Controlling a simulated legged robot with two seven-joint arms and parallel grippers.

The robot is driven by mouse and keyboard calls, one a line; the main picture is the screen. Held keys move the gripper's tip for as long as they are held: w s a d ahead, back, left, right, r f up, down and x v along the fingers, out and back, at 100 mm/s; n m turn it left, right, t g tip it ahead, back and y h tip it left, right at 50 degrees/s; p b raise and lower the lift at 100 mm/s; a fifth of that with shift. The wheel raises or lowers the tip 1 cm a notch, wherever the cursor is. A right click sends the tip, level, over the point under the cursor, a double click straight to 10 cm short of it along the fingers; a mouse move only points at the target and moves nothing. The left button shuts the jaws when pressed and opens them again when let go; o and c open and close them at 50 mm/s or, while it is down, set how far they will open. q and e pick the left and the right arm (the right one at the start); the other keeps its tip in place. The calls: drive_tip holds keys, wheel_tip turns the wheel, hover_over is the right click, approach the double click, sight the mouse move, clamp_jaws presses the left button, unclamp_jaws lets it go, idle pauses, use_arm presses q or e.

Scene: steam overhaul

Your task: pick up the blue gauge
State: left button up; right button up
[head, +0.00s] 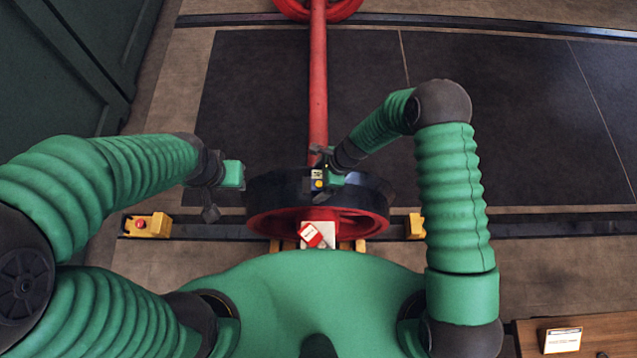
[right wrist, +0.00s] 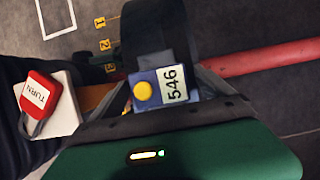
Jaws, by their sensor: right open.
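In the head view the gauge (head: 318,181) is small, at the top of the black-rimmed red wheel. My right gripper (head: 323,160) is open right at the gauge. In the right wrist view the gauge shows between the dark fingers of the right gripper (right wrist: 168,92); I cannot tell whether they touch it. My left gripper (head: 211,211) hangs left of the wheel, away from the gauge; its jaws are too small to read.
The wheel (head: 262,222) stands on a dark rail, with a red axle (head: 318,85) running away from it. A red TURN tag (right wrist: 40,95) lies on a white block near the gauge. Yellow blocks (head: 147,225) sit on the rail. A wooden table (head: 530,338) is at lower right.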

drive_tip(key=shift+f, duration=0.3)
drive_tip(key=shift+r, duration=0.1)
drive_tip(key=c, duration=1.9)
